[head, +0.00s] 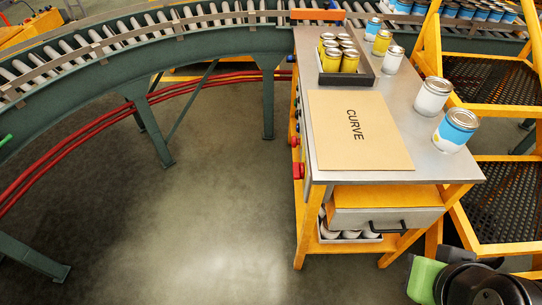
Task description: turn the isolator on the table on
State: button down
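The work table (410,95) has a steel top and yellow legs. On its left side, below the top near the front corner, a red knob-like part (298,171) sticks out; it looks like the isolator. I see it nearly edge-on from above, so its face and switch position are hidden. A smaller red part (295,141) sits further back on the same side. Black and green parts of my arm show at the bottom right, well right of the table's left side. I see no gripper fingers.
A board marked CURVE (358,130), a tray (345,78) of yellow cans and several loose cans stand on the table. A drawer (385,217) faces front. A roller conveyor (120,45) curves behind and left. Yellow frames (500,110) stand right. Floor (210,210) left of the table is clear.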

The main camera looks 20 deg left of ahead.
aim_at(297, 168)
jog(key=j+u, duration=0.4)
jog(key=u, duration=0.25)
jog(key=i+j+u, duration=0.1)
jog(key=i+j, duration=0.3)
jog(key=j, duration=0.25)
jog(key=i+j+u, duration=0.1)
jog(key=i+j, duration=0.3)
jog(key=j, duration=0.2)
jog(key=i+j+u, duration=0.1)
jog(key=i+j, duration=0.35)
jog(key=j, duration=0.1)
